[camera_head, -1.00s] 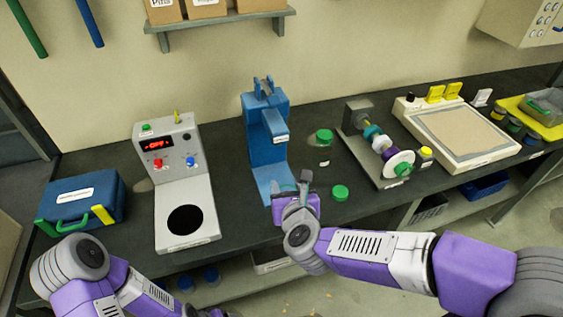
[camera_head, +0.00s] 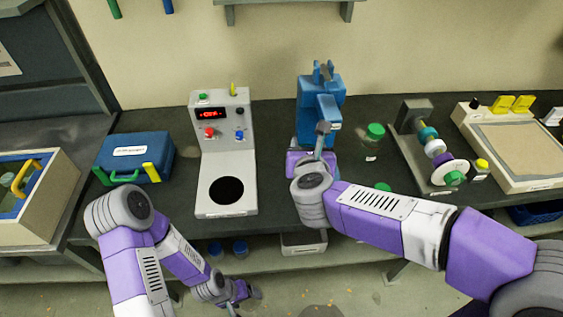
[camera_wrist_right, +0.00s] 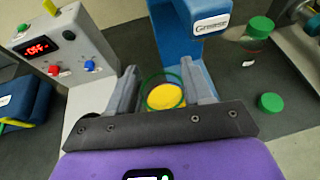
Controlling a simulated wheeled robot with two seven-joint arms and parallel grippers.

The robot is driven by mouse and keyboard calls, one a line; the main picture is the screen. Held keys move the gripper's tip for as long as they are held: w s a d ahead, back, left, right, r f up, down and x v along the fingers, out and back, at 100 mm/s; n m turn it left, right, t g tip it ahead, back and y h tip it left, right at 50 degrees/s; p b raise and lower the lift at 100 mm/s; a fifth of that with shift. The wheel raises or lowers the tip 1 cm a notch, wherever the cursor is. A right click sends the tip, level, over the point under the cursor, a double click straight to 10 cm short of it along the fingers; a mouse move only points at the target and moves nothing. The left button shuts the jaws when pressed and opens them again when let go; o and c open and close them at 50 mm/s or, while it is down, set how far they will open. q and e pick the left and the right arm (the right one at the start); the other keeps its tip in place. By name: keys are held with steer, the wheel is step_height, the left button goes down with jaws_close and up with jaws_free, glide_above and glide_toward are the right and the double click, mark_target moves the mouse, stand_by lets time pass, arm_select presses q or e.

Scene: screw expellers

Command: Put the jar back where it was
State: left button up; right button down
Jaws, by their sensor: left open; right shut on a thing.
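My right gripper (camera_head: 320,142) is shut on an open jar in front of the blue dispenser (camera_head: 320,105), whose label reads "Grease" in the right wrist view. That view shows the jar (camera_wrist_right: 164,96) between the fingers, with a green rim and yellow contents. In the head view the jar is mostly hidden by my gripper. Whether its bottom touches the dispenser's base is unclear. My left gripper (camera_head: 240,291) is open and empty, low in front of the bench. A second jar with a green lid (camera_head: 373,142) stands right of the dispenser. A loose green lid (camera_head: 383,187) lies on the bench.
A white machine (camera_head: 225,165) with a red display and black round plate stands left of the dispenser. Further left are a blue case (camera_head: 134,155) and a crate (camera_head: 40,225). A roller device (camera_head: 430,145) and a sand tray (camera_head: 520,150) stand to the right.

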steer(key=w+a+r+p, duration=0.1)
steer(key=w+a+p, duration=0.45)
steer(key=w, duration=0.55)
arm_select(q)
step_height(320, 180, up, 2)
steer(key=b, duration=0.4)
steer(key=shift+r, duration=0.2)
arm_select(e)
step_height(320, 180, down, 10)
steer(key=shift+w+a, duration=0.3)
steer(key=shift+a, duration=0.05)
steer(key=shift+f+b, duration=0.25)
steer(key=shift+b, duration=0.05)
arm_select(q)
steer(key=shift+f, duration=0.25)
arm_select(e)
steer(key=shift+c, duration=2.3)
jaws_free()
arm_select(q)
steer(key=shift+r, duration=0.1)
arm_select(e)
steer(key=shift+r, duration=0.15)
